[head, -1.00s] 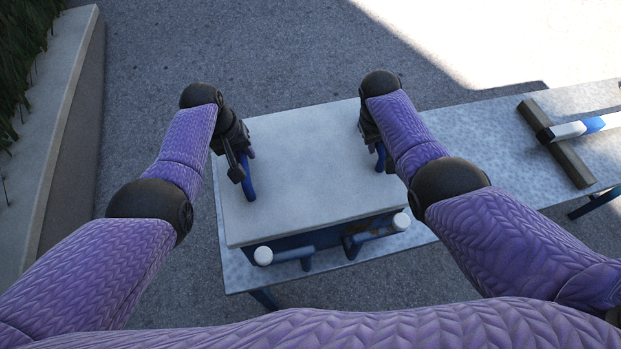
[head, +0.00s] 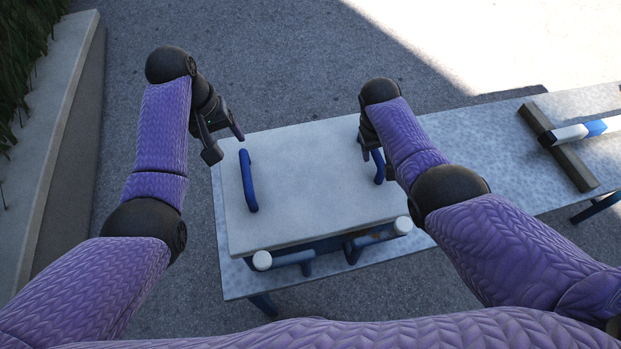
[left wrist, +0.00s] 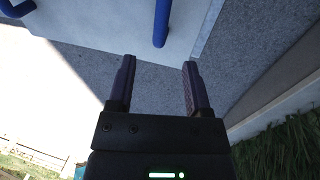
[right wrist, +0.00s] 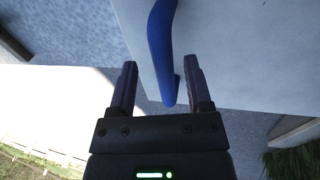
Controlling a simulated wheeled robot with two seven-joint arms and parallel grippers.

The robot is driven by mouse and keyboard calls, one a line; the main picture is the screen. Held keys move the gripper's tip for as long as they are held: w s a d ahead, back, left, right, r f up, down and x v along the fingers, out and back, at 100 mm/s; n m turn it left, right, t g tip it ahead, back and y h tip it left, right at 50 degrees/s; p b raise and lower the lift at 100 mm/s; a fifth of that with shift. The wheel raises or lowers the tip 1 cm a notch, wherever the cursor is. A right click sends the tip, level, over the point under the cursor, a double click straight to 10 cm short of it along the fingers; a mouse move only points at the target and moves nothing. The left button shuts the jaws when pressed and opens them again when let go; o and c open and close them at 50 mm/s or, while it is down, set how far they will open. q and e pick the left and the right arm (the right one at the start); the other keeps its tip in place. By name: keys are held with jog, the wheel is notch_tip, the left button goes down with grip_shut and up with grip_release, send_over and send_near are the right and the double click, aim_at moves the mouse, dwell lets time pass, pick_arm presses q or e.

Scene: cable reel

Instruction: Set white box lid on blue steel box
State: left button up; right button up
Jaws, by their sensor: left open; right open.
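The white box lid (head: 310,180) lies flat on the blue steel box (head: 325,246) on the grey table. The lid has a blue handle (head: 248,182) on its left and another blue handle (head: 378,167) on its right. My left gripper (head: 225,146) is open and empty, above and behind the lid's far left corner, clear of the left handle. In the left wrist view the left handle (left wrist: 162,22) is beyond the open fingers. My right gripper (head: 371,152) is open close to the right handle. In the right wrist view that handle (right wrist: 163,55) reaches between the fingertips.
The grey table (head: 470,150) extends to the right. A bar (head: 558,146) with a white and blue piece (head: 585,130) lies across its far right end. A low wall (head: 60,150) stands at left.

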jog(key=shift+r, duration=0.15)
pick_arm(q)
jog(key=v, duration=0.3)
jog(key=shift+r, duration=0.2)
pick_arm(e)
jog(key=v, duration=1.1)
jog(key=shift+r, duration=0.35)
jog(key=shift+a, duration=0.1)
